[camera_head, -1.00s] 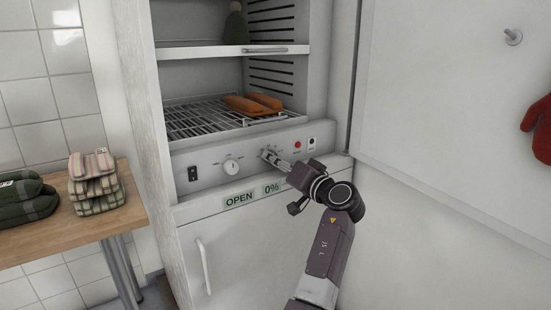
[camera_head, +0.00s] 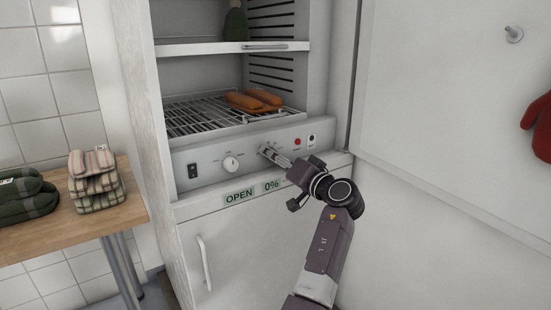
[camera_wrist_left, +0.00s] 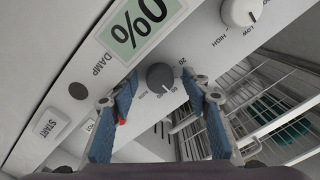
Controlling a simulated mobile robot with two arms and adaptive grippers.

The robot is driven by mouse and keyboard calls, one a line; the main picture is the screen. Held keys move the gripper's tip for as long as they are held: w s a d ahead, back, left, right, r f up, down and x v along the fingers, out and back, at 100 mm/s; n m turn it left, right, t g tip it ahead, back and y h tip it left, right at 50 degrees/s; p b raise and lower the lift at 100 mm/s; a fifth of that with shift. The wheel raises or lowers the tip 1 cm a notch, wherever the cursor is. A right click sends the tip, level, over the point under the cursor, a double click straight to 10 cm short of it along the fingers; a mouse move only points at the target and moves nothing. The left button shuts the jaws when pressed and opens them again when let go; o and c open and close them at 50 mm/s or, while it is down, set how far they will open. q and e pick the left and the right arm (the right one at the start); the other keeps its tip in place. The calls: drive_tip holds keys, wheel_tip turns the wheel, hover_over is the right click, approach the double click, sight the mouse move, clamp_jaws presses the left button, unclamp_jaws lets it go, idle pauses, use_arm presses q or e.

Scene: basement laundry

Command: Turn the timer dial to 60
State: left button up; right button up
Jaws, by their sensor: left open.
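The timer dial (camera_wrist_left: 160,77) is a dark grey round knob on the control panel in the left wrist view. Numbers including 20 and 60 are printed beside it; its pointer cannot be made out. My left gripper (camera_wrist_left: 160,84) has its blue-padded fingers open on either side of the dial, with gaps visible between pads and knob. In the head view my left gripper (camera_head: 266,152) reaches the panel right of the white knob, and its fingers largely hide the dial.
A white knob (camera_head: 231,163) marked HIGH and LOW sits left of the dial. Displays read OPEN (camera_head: 239,197) and 0% (camera_head: 271,186). A wire rack (camera_head: 195,117) above holds orange items (camera_head: 254,100). The open white door (camera_head: 445,85) stands right; a wooden table (camera_head: 75,228) holds folded cloth items.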

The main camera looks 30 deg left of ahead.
use_arm(q)
drive_tip(key=v, duration=0.7)
drive_tip(key=shift+d, duration=0.25)
drive_tip(key=shift+s, duration=0.1)
